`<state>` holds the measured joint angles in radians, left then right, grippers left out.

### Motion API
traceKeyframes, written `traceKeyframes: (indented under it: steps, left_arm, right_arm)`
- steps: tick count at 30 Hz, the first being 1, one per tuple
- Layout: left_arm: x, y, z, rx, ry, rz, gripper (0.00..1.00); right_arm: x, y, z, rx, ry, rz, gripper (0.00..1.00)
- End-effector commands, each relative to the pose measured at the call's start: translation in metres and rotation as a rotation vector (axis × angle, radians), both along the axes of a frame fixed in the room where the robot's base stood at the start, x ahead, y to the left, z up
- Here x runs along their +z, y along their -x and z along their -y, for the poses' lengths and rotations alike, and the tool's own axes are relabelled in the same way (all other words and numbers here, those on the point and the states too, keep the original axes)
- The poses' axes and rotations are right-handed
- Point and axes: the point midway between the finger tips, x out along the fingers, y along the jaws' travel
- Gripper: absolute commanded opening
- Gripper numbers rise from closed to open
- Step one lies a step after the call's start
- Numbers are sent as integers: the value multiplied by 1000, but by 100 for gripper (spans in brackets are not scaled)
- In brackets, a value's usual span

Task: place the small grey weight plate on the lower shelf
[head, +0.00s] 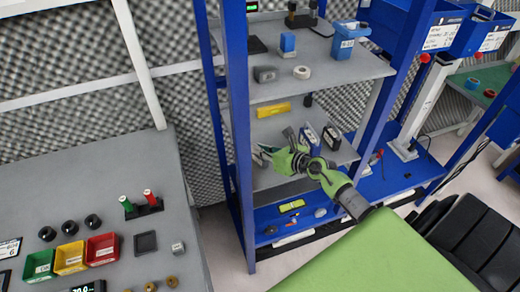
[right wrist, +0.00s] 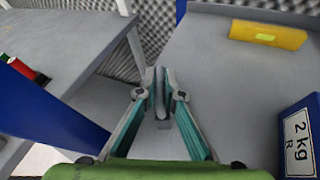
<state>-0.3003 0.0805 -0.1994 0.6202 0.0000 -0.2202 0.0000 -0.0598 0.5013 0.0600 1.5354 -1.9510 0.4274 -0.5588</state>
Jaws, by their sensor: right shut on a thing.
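My right gripper (head: 264,153) reaches in from the right, at the left front part of the lower grey shelf (head: 274,128). In the right wrist view its fingers (right wrist: 160,92) are shut on the small grey weight plate (right wrist: 161,84), which shows nearly edge-on and upright between the fingertips. The shelf's bare grey surface (right wrist: 205,65) lies beyond and to the right of the plate. I cannot tell whether the plate touches the shelf. In the head view the plate is not clearly visible. My left gripper is not in view.
A yellow box (head: 273,109) lies at the shelf's back. Dark blue labelled blocks (head: 309,134) stand right of the gripper; one (right wrist: 297,140) reads "2 kg R". A blue post (head: 238,120) bounds the shelf's left. A grey table (head: 175,215) stands left.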

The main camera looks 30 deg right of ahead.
Motion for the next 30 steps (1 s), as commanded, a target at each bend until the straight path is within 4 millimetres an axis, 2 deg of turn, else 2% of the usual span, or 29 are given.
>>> traceKeyframes:
  steps: [3, 4, 6, 18, 23, 30]
  left_arm:
    - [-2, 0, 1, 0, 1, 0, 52]
    - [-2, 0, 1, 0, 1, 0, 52]
    - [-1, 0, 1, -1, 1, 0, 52]
    - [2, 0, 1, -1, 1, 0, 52]
    - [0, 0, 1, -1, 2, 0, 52]
    - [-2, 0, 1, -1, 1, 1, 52]
  right_arm:
    - [-1, -1, 0, -1, -1, 4, 0]
    - [-3, 0, 0, 0, 0, -1, 10]
    - [-2, 0, 0, 0, 0, -1, 25]
    - [2, 1, 0, 0, 0, 0, 25]
    - [5, 17, 4, 1, 1, -3, 25]
    - [21, 56, 12, 1, 2, -3, 25]
